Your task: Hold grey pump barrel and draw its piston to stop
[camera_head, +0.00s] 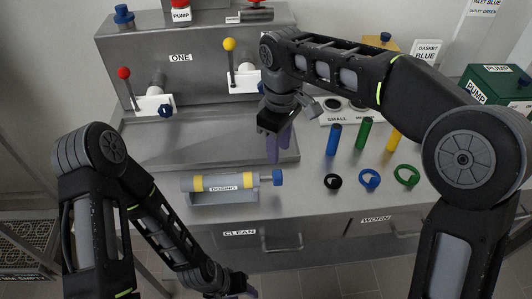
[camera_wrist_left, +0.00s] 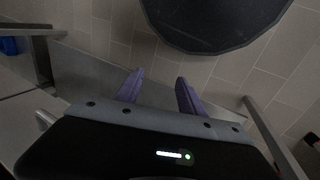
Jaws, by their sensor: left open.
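The grey pump barrel (camera_head: 211,183) has yellow bands and a DOSING label, and lies horizontally in a grey cradle on the bench. Its piston has a blue knob (camera_head: 277,177) at the right end, with a short rod showing between knob and barrel. My right gripper (camera_head: 279,146) points down above and behind the knob, apart from it; its purple fingers appear close together, and their gap is unclear. My left gripper (camera_head: 248,290) is low at the bottom edge, in front of the bench and away from the pump. In the left wrist view its fingers (camera_wrist_left: 158,90) are apart and empty.
Blue, green and yellow cylinders (camera_head: 364,133) stand right of the pump, with black, blue and green rings (camera_head: 369,179) before them. Drawers marked CLEAN (camera_head: 262,240) and WORN are below. Valves with red and yellow levers (camera_head: 229,44) stand behind. A green PUMP box (camera_head: 497,86) is far right.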

